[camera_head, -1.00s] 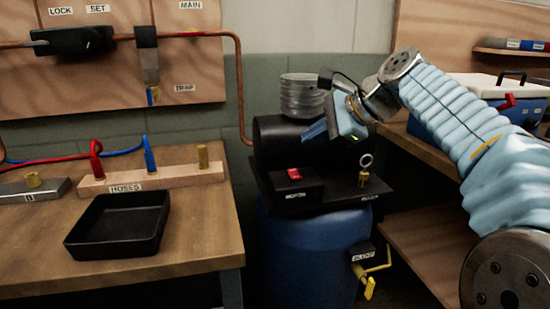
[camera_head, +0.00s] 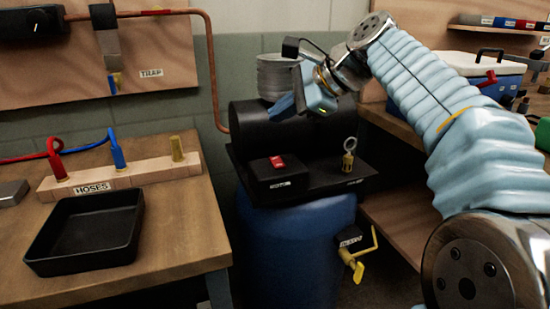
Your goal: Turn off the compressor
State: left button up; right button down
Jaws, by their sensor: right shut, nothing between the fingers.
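The compressor stands in the middle of the view, a black cylinder (camera_head: 262,135) with a ribbed grey head on a black plate above a blue tank (camera_head: 295,245). A black switch box (camera_head: 272,183) with a red rocker switch (camera_head: 277,162) sits at the plate's front left. A brass ring-pull valve (camera_head: 349,157) stands at the plate's right. A yellow-handled drain valve (camera_head: 352,262) is on the tank's front right. My right gripper (camera_head: 276,112) is shut and empty in front of the cylinder, above and apart from the switch. My left gripper is out of view.
A wooden bench (camera_head: 175,225) at left holds a black tray (camera_head: 88,232) and a hose rack (camera_head: 120,178) with red and blue hoses. A copper pipe (camera_head: 213,75) runs down beside the compressor. A blue cooler (camera_head: 500,85) stands on the right bench.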

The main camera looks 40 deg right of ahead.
jog(key=b, duration=0.4)
send_over(280, 161)
notch_tip(280, 161, down, 4)
jog(key=shift+s+f, duration=0.15)
jog(key=shift+f, duration=0.1)
jog(key=shift+w+f+b, duration=0.2)
jog(key=shift+f+b, duration=0.55)
jog(key=shift+f, duration=0.35)
jog(key=shift+f, duration=0.15)
dwell(0.5)
jog(key=shift+f, duration=0.25)
jog(key=shift+f, duration=0.3)
dwell(0.5)
jog(key=shift+r, duration=0.1)
jog(key=shift+r+p, duration=0.65)
